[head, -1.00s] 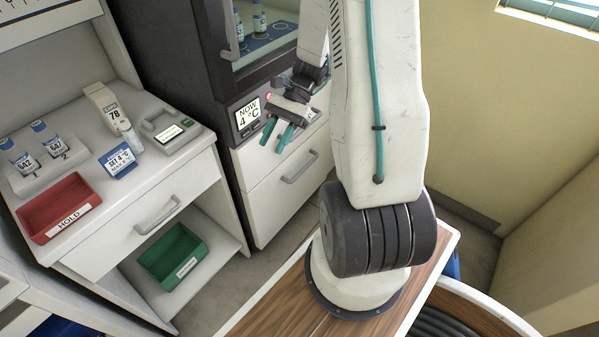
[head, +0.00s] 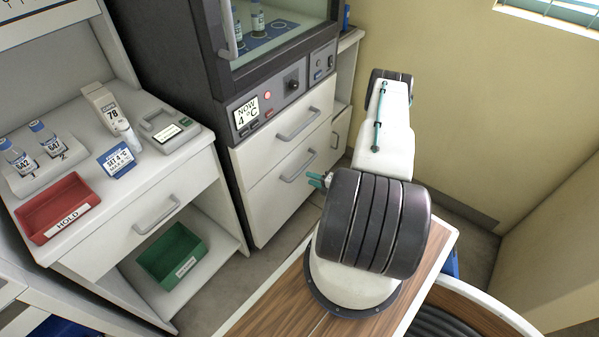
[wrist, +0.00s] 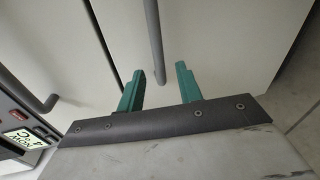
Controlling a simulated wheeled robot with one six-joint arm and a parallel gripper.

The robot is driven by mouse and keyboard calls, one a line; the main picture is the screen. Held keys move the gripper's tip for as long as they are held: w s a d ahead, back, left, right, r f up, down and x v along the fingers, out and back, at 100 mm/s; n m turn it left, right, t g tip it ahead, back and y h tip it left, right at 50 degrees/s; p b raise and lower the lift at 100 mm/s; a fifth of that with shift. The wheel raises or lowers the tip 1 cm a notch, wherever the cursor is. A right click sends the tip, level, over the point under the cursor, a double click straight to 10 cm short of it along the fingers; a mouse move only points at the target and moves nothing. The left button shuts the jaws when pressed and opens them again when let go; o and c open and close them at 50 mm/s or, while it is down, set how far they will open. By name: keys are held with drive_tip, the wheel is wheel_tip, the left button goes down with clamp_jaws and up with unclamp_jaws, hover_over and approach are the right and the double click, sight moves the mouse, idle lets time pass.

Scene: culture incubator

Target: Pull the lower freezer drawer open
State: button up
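The lower freezer drawer (head: 265,205) is a white front below the dark cabinet, and it looks shut. Its grey bar handle (head: 297,166) is also in the wrist view (wrist: 153,40). My gripper (head: 316,181) is low in front of this drawer, near the handle's right end, partly hidden by my arm. In the wrist view my gripper's (wrist: 160,70) teal fingers are apart, with the end of the handle showing between them. I cannot tell whether the bar is fully within their reach. Nothing is held.
The upper drawer handle (head: 298,124) is just above and shows at left in the wrist view (wrist: 28,92). A dark panel with a 4 °C display (head: 247,112) is above the drawers. A white bench (head: 180,190) stands to the left. Grey floor lies before the drawers.

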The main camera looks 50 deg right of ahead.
sight(300, 170)
drive_tip(key=shift+m+h, duration=0.5)
drive_tip(key=shift+m, duration=0.2)
drive_tip(key=x, duration=0.5)
drive_tip(key=d+x, duration=0.1)
drive_tip(key=x, duration=0.2)
drive_tip(key=shift+r, duration=0.25)
clamp_jaws()
